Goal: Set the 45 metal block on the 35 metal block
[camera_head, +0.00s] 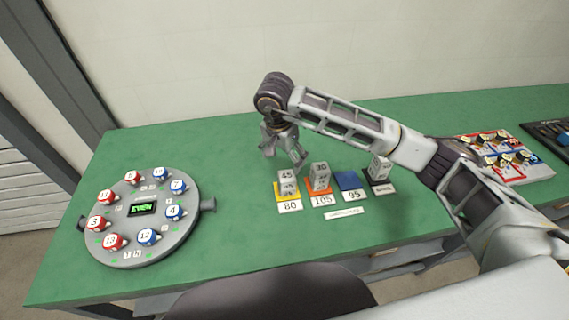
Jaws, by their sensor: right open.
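The 45 metal block (287,176) stands in the yellow square labelled 80; its lower front shows a second marking too small to read, and I cannot tell whether it is one block or two stacked. The 35 metal block (320,171) stands to its right in the orange square labelled 105. My right gripper (286,158) is open and empty, pointing down just behind and above the 45 block, apart from it as far as I can see. My left gripper is not in view.
The blue square (347,181) labelled 95 is empty. A round grey panel (142,217) with numbered knobs lies at left. A switch panel (503,157) is at right.

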